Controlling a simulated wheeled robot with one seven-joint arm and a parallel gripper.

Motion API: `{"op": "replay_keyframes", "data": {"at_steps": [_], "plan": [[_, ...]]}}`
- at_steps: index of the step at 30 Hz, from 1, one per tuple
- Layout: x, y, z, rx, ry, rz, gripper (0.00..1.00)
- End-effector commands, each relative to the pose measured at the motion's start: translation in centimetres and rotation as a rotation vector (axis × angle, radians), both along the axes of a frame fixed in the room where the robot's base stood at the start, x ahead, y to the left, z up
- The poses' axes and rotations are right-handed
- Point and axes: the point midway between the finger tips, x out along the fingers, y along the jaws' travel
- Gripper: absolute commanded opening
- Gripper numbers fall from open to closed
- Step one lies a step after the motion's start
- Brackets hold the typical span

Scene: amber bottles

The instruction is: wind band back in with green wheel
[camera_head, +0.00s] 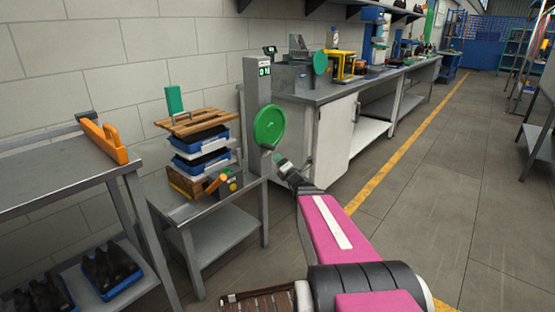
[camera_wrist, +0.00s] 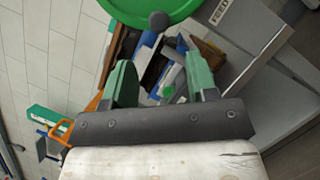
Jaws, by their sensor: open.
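The green wheel (camera_head: 269,126) is a round disc on the side of a grey post (camera_head: 257,85) with a lit green display. It also fills the top of the wrist view (camera_wrist: 140,6), with a dark round knob (camera_wrist: 159,21) at its lower edge. My gripper (camera_head: 281,160) is just below and right of the wheel in the head view. In the wrist view its two green-padded fingers (camera_wrist: 160,76) are wide apart with nothing held between them, and the knob lies beyond them. I cannot make out the band clearly in either view.
A stack of blue crates (camera_head: 201,150) topped by wooden slats stands on a small metal table (camera_head: 210,208) left of the post. An orange-handled tool (camera_head: 103,140) lies on the left bench. A long workbench (camera_head: 320,92) stands behind the post.

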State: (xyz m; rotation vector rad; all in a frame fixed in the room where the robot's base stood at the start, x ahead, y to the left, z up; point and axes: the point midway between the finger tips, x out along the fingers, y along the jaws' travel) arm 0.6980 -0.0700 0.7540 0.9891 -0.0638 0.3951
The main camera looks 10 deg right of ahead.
Motion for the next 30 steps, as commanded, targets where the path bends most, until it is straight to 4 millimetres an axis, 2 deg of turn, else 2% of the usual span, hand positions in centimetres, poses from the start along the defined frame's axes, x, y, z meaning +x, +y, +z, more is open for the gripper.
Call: {"op": "replay_keyframes", "data": {"at_steps": [11, 14, 24, 30], "plan": [[0.1, -0.1, 0.2, -0.040, -0.012, 0.004, 0.53], [0.5, -0.4, 0.8, -0.163, -0.046, 0.017, 0.53], [1.6, -2.6, 2.6, -0.868, -0.245, 0.120, 0.53], [1.6, -3.2, 2.6, -1.047, -0.297, 0.162, 0.53]]}}
